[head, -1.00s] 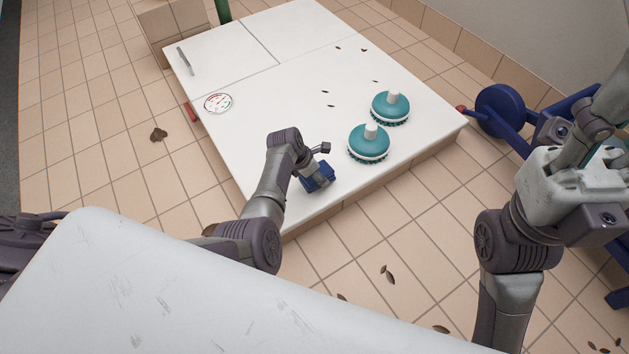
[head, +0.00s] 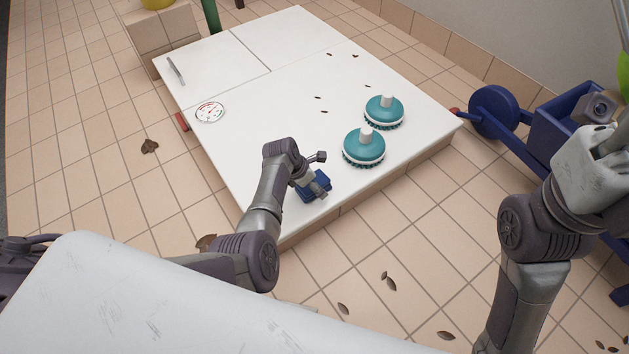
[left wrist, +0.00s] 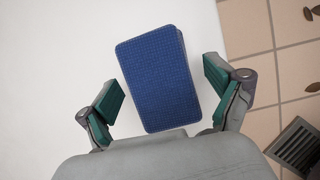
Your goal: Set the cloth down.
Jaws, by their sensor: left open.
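The cloth, a folded blue block with a woven texture (head: 315,187), lies on the white top near its front edge. It fills the middle of the left wrist view (left wrist: 156,80). My left gripper (head: 320,173) is open over it. In the left wrist view its green-padded fingers (left wrist: 168,98) stand on either side of the cloth, with a gap on both sides. My right arm is at the right edge of the head view; its gripper is cut off by the frame and its fingers cannot be made out clearly.
Two teal round brushes (head: 363,148) (head: 384,112) stand right of the cloth. A dial gauge (head: 210,112) and a metal strip (head: 176,71) lie on the far left of the white top (head: 260,110). A blue wheeled frame (head: 495,112) stands at right. Dry leaves are scattered about.

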